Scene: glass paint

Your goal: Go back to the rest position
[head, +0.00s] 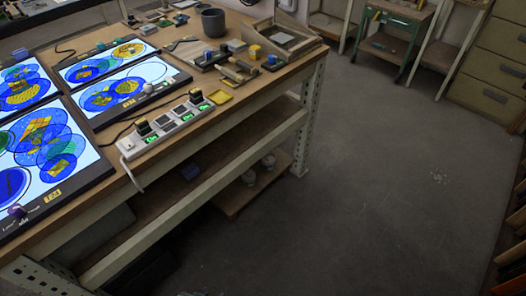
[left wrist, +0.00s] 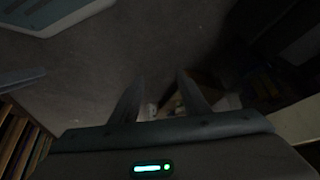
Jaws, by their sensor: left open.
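My left gripper (left wrist: 158,95) shows in the left wrist view with its two dark fingers apart and nothing held between them. It points at a dim grey floor, away from any work surface. Neither of my grippers shows in the head view, and my right gripper is in no view. In the head view the workbench (head: 245,100) stands at the left with a wooden top and a lower shelf.
Glowing panels with blue and yellow glass discs (head: 125,88) cover the bench's left part. A white power strip (head: 170,125), a grey cup (head: 213,22) and small blocks sit on it. Open floor (head: 400,160) lies to the right. Drawers (head: 490,65) and a green cart (head: 392,40) stand behind.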

